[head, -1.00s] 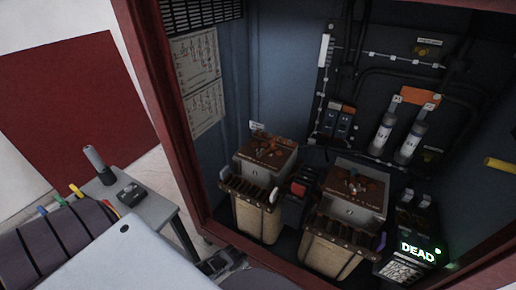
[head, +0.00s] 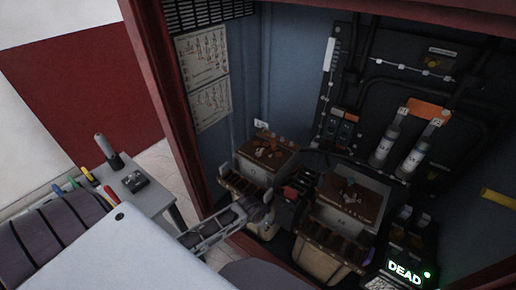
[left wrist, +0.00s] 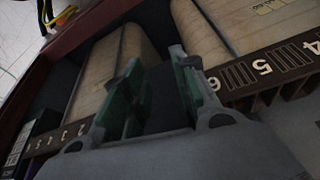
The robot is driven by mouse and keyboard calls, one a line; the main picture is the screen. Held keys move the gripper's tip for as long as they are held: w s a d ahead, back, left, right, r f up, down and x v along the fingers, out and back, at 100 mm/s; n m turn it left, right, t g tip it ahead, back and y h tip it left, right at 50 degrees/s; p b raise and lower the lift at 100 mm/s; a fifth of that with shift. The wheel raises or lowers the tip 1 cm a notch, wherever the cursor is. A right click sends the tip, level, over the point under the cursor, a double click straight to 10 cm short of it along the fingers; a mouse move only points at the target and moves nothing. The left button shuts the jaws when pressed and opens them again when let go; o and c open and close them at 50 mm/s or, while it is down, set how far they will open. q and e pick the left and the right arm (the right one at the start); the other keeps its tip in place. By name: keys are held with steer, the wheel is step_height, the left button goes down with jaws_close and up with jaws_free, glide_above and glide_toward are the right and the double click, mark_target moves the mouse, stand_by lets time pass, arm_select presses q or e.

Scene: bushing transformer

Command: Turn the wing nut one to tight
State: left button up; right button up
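Two transformer units stand in the cabinet, a left one (head: 266,158) and a right one (head: 347,203), each with a brown top and a dark numbered strip along its front. Small fittings sit on both tops; I cannot tell which part is wing nut one. My left gripper (head: 262,208) is at the left unit's front right corner and covers part of it. In the left wrist view the left gripper (left wrist: 158,62) has its two green-padded fingers apart with nothing between them. Behind them are tan coils (left wrist: 110,65) and the numbered strip (left wrist: 262,70). My right gripper is not in view.
A lit "DEAD" indicator box (head: 405,272) stands at the lower right. Grey cylinders (head: 385,147) are on the back panel. The red cabinet frame (head: 165,90) borders the opening at left. A grey side table (head: 150,200) with tools stands outside.

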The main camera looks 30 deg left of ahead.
arm_select(q)
steer(key=w+r+m+p, duration=0.1)
steer(key=w+r, duration=0.3)
steer(key=r, duration=0.7)
step_height(320, 180, up, 19)
steer(key=n+p, duration=0.1)
steer(key=n, duration=0.1)
glide_above(259, 153)
steer(key=s+a, duration=0.1)
steer(key=s, duration=0.4)
steer(key=shift+a, duration=0.15)
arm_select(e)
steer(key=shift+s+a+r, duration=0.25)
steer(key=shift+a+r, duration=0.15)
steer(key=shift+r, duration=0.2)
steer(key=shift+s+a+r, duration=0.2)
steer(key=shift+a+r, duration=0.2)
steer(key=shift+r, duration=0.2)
arm_select(q)
steer(key=shift+f, duration=0.15)
steer(key=x, duration=0.5)
steer(key=p+x, duration=0.1)
steer(key=x, duration=0.5)
steer(key=shift+w+f, duration=0.2)
steer(key=shift+w, duration=0.1)
steer(key=shift+w+f+t, duration=0.3)
steer(key=shift+w+f, duration=0.1)
steer(key=shift+f, duration=0.5)
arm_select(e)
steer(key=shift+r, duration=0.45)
